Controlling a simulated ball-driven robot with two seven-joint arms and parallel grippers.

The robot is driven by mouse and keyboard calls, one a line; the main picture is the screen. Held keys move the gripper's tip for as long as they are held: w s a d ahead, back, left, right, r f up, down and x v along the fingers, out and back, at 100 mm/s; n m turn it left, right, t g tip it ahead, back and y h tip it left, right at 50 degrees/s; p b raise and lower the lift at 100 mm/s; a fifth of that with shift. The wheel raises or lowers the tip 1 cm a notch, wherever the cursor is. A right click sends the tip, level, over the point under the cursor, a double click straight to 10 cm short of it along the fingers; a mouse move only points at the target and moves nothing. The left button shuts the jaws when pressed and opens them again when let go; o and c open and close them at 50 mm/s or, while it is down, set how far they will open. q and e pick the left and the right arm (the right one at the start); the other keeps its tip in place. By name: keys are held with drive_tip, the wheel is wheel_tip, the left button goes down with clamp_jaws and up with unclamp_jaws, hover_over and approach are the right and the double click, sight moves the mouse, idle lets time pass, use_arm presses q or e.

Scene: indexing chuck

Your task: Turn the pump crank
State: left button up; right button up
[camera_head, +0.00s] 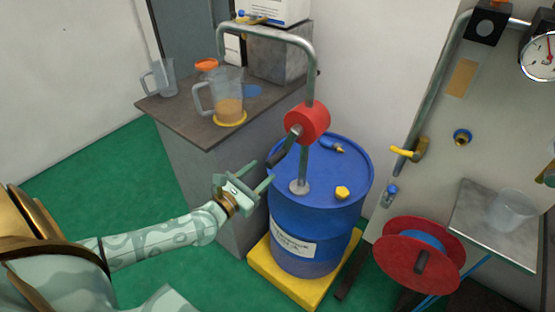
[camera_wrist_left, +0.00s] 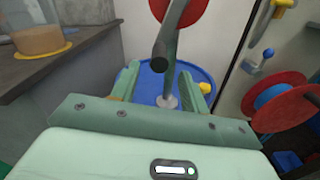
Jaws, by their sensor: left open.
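The pump's red body (camera_head: 307,122) sits on a grey pipe above a blue drum (camera_head: 312,228). Its crank (camera_head: 295,138) hangs down and to the left, ending in a dark handle (camera_head: 277,157). My left gripper (camera_head: 263,172) is open just below and left of the handle, and empty. In the left wrist view, the handle's round dark end (camera_wrist_left: 160,65) faces the camera, a little above the gap between the two fingers (camera_wrist_left: 158,80). I cannot tell whether anything touches. My right gripper is in neither view.
A bench (camera_head: 170,118) at the left holds a jug with amber liquid (camera_head: 229,108) on a yellow disc, under the pipe's spout. A red hose reel (camera_head: 395,275) stands right of the drum. A yellow pallet (camera_head: 262,272) lies under the drum.

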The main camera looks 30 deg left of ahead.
sight(276, 159)
use_arm(q)
drive_tip(key=w, duration=0.7)
drive_tip(key=shift+w+d+b, duration=0.3)
drive_tip(key=shift+b, duration=0.05)
drive_tip(key=shift+c, duration=0.4)
clamp_jaws()
